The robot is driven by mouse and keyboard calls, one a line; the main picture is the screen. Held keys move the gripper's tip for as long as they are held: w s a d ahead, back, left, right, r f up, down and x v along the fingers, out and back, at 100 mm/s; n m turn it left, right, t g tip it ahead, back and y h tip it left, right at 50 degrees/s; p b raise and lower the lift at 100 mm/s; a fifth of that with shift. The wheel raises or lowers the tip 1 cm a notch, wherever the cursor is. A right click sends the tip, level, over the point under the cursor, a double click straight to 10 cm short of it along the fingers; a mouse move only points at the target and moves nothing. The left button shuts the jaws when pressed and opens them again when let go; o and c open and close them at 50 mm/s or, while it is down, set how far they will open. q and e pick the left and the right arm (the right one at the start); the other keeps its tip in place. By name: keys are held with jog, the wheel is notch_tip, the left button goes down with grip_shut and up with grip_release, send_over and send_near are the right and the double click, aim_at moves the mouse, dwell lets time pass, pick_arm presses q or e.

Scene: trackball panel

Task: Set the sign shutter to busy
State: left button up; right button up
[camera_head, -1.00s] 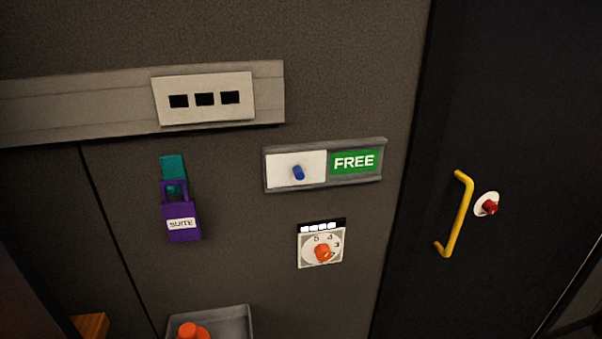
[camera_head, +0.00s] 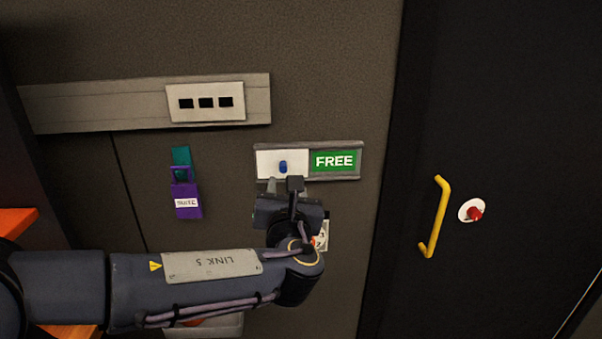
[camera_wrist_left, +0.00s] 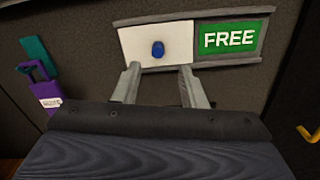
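The sign (camera_head: 346,175) is a grey-framed holder on the wall. A green FREE panel (camera_head: 334,161) shows on its right half. The white shutter (camera_head: 265,165) covers its left half and has a blue knob (camera_head: 283,167). The wrist view also shows the shutter (camera_wrist_left: 133,45), the knob (camera_wrist_left: 158,48) and the FREE panel (camera_wrist_left: 228,38). My left gripper (camera_head: 285,184) is just below the knob. In the wrist view its two fingers (camera_wrist_left: 158,80) stand apart, one to each side below the knob, with nothing between them. My right gripper is not in view.
A dial plate (camera_head: 322,236) below the sign is mostly hidden by my left arm. A purple padlock (camera_head: 187,200) hangs at left. A panel with black slots (camera_head: 206,102) is above. A yellow handle (camera_head: 435,216) and red button (camera_head: 474,213) are on the dark door at right.

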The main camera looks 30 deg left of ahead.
aim_at(284, 172)
pick_arm(q)
jog(key=p+x, duration=0.1)
jog(key=x, duration=0.6)
jog(key=shift+w+a, duration=0.1)
jog(key=shift+a, duration=0.15)
grip_shut()
